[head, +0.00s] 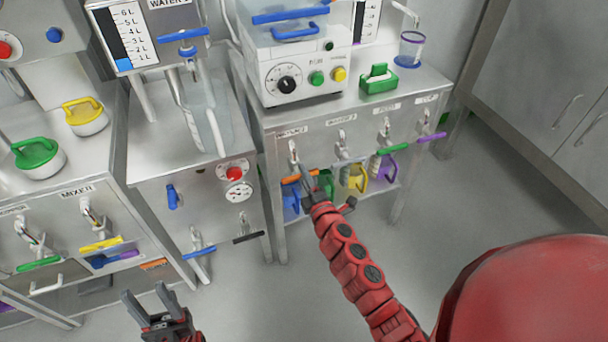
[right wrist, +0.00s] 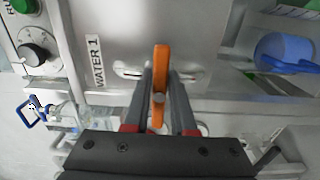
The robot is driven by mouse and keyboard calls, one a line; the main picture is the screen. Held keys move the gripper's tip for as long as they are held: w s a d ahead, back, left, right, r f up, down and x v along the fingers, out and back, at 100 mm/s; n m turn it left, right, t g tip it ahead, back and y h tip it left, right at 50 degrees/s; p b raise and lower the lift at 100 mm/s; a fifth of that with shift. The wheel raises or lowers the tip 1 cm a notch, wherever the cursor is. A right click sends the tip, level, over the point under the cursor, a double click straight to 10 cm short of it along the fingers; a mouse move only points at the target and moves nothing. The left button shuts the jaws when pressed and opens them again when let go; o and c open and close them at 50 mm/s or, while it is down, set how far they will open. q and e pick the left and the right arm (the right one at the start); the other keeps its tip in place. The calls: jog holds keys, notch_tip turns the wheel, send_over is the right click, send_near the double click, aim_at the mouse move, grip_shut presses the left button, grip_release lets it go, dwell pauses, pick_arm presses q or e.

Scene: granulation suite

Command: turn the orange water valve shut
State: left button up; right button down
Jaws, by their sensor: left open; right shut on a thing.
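The orange water valve handle (head: 297,178) is on the front of the middle-right steel bench, below a tap (head: 294,156). In the right wrist view the orange handle (right wrist: 161,62) stands lengthwise between my right gripper's fingers, beside a label reading WATER 1 (right wrist: 97,61). My right gripper (head: 312,186) is shut on the handle; it also shows in the right wrist view (right wrist: 160,88). The gripper hides part of the handle in the head view. My left gripper (head: 146,293) is open and empty, low at the left over the floor.
Purple (head: 432,137) and green (head: 393,150) valve handles sit along the same bench front. Blue (head: 291,201) and yellow (head: 357,178) jugs are below it. A control box (head: 298,75) stands on top. The floor (head: 430,215) to the right is clear.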

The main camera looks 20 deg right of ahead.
jog(key=c, duration=0.8)
grip_release()
jog(key=shift+o, duration=0.2)
jog(key=s, duration=1.7)
jog(key=shift+s+d, duration=0.25)
jog(key=shift+d, duration=0.05)
